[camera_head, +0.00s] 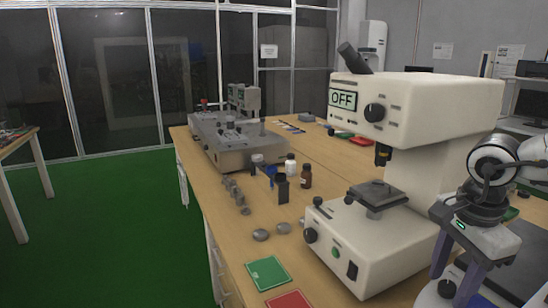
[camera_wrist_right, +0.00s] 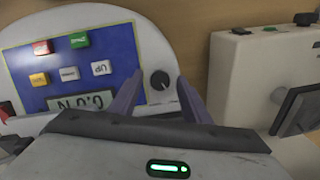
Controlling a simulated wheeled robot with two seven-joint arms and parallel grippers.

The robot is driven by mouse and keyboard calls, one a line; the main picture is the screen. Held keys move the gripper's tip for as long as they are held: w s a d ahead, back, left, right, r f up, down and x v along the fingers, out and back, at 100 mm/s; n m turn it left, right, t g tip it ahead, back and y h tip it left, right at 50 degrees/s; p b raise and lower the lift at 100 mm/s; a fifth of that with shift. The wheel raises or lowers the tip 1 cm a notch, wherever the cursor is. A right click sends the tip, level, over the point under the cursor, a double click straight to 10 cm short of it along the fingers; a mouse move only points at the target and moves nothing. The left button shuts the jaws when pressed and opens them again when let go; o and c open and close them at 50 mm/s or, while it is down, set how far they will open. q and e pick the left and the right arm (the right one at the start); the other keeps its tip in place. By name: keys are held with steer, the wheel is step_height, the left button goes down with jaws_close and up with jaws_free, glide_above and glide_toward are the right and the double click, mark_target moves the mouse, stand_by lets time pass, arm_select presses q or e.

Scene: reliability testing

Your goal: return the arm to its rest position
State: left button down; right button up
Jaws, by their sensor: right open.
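My right gripper (camera_head: 452,284) is at the lower right of the head view, pointing down beside the microscope-like machine. It is open, with its two purple-grey fingers apart. In the right wrist view the gripper (camera_wrist_right: 157,90) shows no object held. A dark round knob (camera_wrist_right: 160,80) on a white device (camera_wrist_right: 150,35) appears between the fingertips; I cannot tell how far below them it is. The device has a blue panel (camera_wrist_right: 75,70) with coloured buttons and a display that appears upside down. My left gripper is in neither view.
The white machine (camera_head: 425,105) reading "OFF" stands left of my right arm, close by. Small bottles (camera_head: 305,176), metal pieces (camera_head: 261,235) and a green pad (camera_head: 268,273) lie on the wooden table (camera_head: 225,225). A grey metal apparatus (camera_head: 237,150) stands farther back.

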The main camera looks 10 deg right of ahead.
steer(key=m+t, duration=0.1)
steer(key=m, duration=0.3)
steer(key=shift+s+p, duration=0.1)
steer(key=shift+p, duration=0.3)
step_height(320, 180, up, 10)
steer(key=s, duration=0.1)
steer(key=shift+s+a+m, duration=0.4)
